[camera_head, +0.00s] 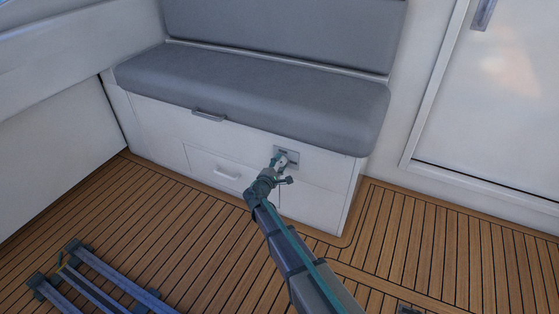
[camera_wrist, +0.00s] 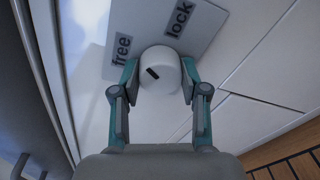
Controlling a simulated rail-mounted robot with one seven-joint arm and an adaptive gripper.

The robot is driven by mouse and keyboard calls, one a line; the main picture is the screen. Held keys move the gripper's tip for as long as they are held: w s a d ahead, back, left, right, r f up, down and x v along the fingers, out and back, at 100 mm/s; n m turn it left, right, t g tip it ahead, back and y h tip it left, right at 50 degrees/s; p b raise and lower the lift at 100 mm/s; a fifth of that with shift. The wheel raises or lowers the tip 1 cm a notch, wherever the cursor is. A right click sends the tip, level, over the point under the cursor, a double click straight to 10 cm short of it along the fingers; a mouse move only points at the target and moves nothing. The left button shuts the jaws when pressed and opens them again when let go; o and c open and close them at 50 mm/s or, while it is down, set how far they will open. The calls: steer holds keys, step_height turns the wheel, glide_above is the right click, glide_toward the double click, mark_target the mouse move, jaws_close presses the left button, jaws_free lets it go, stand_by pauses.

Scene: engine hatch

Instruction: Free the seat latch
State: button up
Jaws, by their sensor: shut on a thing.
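The seat latch is a round white knob (camera_wrist: 160,72) with a dark slot mark, set on a grey plate (camera_wrist: 135,25) with the labels "free" (camera_wrist: 122,48) and "lock" (camera_wrist: 180,18). In the wrist view the dark mark slants toward the upper left, on the side of the "free" label. My gripper (camera_wrist: 158,82) is shut on the knob, one finger on each side. In the head view my gripper (camera_head: 279,162) is at the latch plate (camera_head: 292,157) on the front of the seat base and hides most of the knob.
The grey seat cushion (camera_head: 250,95) lies on the white base, above the latch, with a handle (camera_head: 209,115) at its front edge. A drawer handle (camera_head: 227,173) is lower left of the latch. The wooden deck (camera_head: 160,220) in front is mostly clear.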

steer(key=n+p, duration=0.3)
steer(key=shift+r, duration=0.2)
steer(key=shift+f+n+p, duration=0.15)
steer(key=shift+n+p, duration=1)
steer(key=shift+n, duration=0.35)
steer(key=o, duration=1.2)
steer(key=shift+c, duration=0.2)
steer(key=f+v, duration=0.1)
steer(key=v, duration=1.1)
steer(key=shift+a+r, duration=0.25)
steer(key=shift+r, duration=0.2)
